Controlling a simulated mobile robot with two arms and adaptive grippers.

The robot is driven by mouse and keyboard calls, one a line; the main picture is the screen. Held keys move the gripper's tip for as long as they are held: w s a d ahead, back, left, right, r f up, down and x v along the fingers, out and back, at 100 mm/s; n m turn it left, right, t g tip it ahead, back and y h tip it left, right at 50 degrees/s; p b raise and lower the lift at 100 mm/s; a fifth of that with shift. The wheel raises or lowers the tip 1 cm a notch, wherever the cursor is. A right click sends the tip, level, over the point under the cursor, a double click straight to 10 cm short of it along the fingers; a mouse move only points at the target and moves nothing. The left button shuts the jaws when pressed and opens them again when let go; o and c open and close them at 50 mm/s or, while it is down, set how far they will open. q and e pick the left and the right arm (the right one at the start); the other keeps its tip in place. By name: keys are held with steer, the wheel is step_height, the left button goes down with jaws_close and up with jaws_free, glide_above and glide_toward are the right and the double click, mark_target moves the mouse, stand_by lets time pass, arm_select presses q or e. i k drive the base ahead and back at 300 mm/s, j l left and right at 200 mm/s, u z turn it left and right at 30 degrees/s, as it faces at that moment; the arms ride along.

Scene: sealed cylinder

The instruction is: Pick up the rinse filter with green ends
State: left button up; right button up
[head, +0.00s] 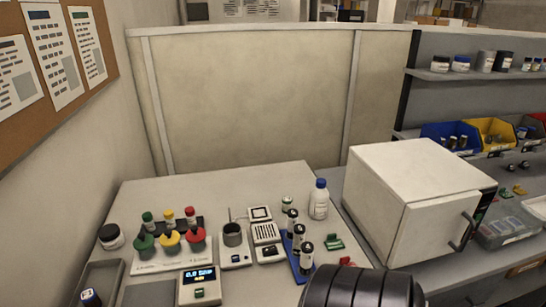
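No part is clearly readable as a rinse filter with green ends. A small pale cylinder with a greenish top (288,203) stands on the table behind the blue rack (302,268); its lower end is partly hidden. Several black cylinders with pale bands (306,256) stand in the blue rack. A small flat green item (334,241) lies to the right of the rack. A green-topped vial (148,221) stands at the left, in a row with yellow and red ones. Neither of my grippers can be made out.
A white bottle with a blue cap (319,200) stands right of the rack. A white oven-like box (415,197) fills the right. A display unit (199,285) sits at the front. A dark ribbed cylindrical shape (362,288) blocks the bottom centre. The table's back is clear.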

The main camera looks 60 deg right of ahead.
mark_target(287, 200)
steer(key=j+z, duration=0.15)
steer(key=z, duration=0.25)
steer(key=i+j+z, duration=0.1)
steer(key=z, duration=0.3)
steer(key=j+z, duration=0.2)
steer(key=z, duration=0.2)
